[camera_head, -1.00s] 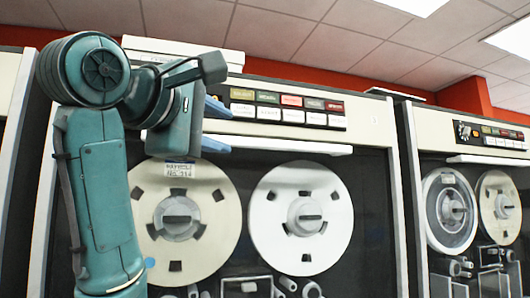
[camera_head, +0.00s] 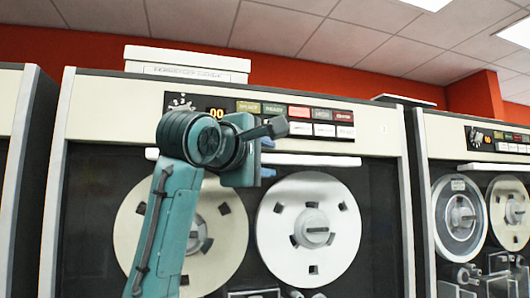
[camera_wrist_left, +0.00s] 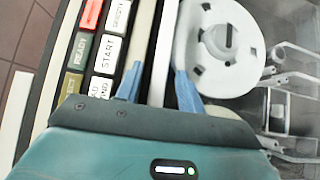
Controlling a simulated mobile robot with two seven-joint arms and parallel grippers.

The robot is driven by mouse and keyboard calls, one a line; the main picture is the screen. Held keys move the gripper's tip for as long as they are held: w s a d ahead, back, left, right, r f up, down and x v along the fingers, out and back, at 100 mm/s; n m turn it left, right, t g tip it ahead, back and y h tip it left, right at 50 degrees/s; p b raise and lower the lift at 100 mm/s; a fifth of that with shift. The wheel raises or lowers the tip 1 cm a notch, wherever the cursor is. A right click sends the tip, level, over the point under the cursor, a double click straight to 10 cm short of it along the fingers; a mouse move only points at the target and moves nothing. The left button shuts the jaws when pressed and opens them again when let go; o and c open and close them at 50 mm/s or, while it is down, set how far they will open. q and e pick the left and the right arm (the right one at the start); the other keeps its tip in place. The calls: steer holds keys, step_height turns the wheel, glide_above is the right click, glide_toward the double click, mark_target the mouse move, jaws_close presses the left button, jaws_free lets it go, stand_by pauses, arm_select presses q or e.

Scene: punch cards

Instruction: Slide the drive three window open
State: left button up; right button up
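The tape drive (camera_head: 90,110) in front of me has a dark window front with two cream reels behind it. A long white handle bar (camera_head: 325,160) runs across the window's top, under the button panel. No drive number is readable. My left gripper (camera_head: 268,158) is at the bar, its fingers partly hidden by my wrist. In the left wrist view, its two blue fingers (camera_wrist_left: 158,88) are apart, with the white bar (camera_wrist_left: 163,50) running between them. I cannot tell whether they touch it. My right gripper is out of view.
The button panel (camera_head: 295,120) with coloured and white keys is just above the bar. A white box (camera_head: 187,65) lies on top of the drive. Another drive (camera_head: 425,140) stands to the right, across a narrow gap.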

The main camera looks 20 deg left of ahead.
arm_select(q)
steer(key=shift+c, duration=0.2)
jaws_close()
stand_by(0.4)
